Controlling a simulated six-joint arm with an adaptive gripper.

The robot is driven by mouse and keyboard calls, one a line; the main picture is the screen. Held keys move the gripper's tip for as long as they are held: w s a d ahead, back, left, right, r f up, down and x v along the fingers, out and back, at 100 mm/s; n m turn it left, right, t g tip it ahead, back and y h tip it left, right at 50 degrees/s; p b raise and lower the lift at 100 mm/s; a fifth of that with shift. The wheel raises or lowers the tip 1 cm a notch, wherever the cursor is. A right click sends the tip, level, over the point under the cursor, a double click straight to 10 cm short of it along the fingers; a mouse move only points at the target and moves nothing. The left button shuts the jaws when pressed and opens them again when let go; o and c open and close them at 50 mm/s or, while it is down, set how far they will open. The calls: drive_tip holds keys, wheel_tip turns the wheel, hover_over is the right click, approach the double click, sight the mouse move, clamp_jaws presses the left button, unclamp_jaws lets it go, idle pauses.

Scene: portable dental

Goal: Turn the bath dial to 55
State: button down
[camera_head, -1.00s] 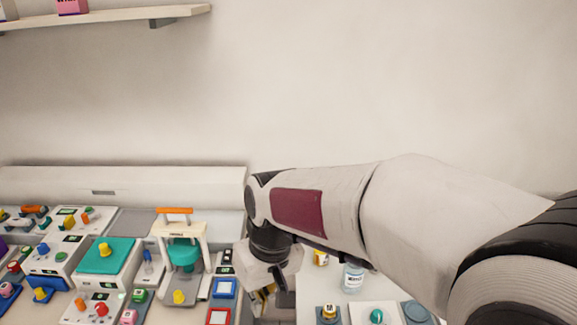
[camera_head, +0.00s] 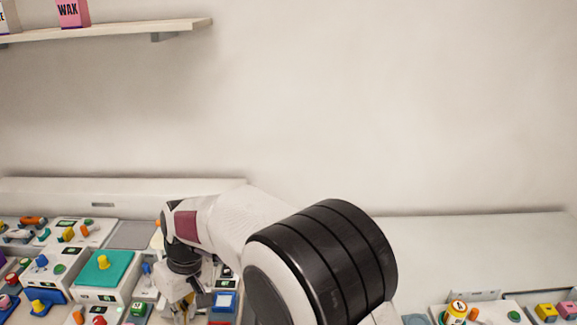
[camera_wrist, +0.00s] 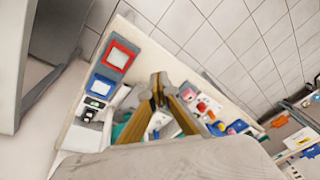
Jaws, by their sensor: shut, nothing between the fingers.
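No dial marked as the bath dial can be read at this size. A teal-topped box with a yellow knob (camera_head: 103,262) stands on the left bench in the head view, and several other small units with coloured knobs surround it. I cannot tell which one is the bath. My gripper (camera_head: 184,312) hangs over the bench right of that box, partly hidden by my arm. In the wrist view, my gripper (camera_wrist: 158,88) has its yellowish fingers together and empty, apart from any knob as far as I can see. Units with coloured knobs lie blurred beyond the fingers.
A blue-framed pad (camera_head: 223,302) lies right of my gripper; a red-framed pad (camera_wrist: 119,57) shows in the wrist view. More knobbed units and an orange-topped jar (camera_head: 456,312) stand at the right. A wall shelf (camera_head: 110,33) holds a pink box (camera_head: 73,12).

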sight(99, 322)
drive_tip(key=a+f+n, duration=0.1)
drive_tip(key=a+f, duration=0.1)
drive_tip(key=a, duration=0.3)
drive_tip(key=w+a+f+n+y, duration=0.1)
drive_tip(key=a+f, duration=0.1)
drive_tip(key=a, duration=0.3)
drive_tip(key=a+f+n, duration=0.2)
drive_tip(key=a, duration=0.4)
drive_tip(key=shift+w+f+g+y, duration=0.2)
drive_tip(key=shift+f+g+y, duration=0.1)
drive_tip(key=shift+f, duration=0.1)
drive_tip(key=shift+w+a+r+n+y, duration=0.15)
drive_tip(key=shift+w+a+n, duration=0.15)
drive_tip(key=shift+a, duration=0.35)
drive_tip(key=shift+w+a+r+n+y, duration=0.15)
drive_tip(key=shift+w+a+n, duration=0.15)
drive_tip(key=shift+a, duration=0.3)
drive_tip(key=a+r+n, duration=0.1)
drive_tip(key=w+a+r, duration=0.1)
drive_tip(key=a+r+n+y, duration=0.1)
drive_tip(key=r, duration=0.1)
drive_tip(key=shift+w+a+r+n, duration=0.1)
drive_tip(key=shift+w+a+n, duration=0.05)
drive_tip(key=shift+w+n, duration=0.15)
drive_tip(key=shift+f, duration=0.2)
drive_tip(key=shift+f, duration=3.35)
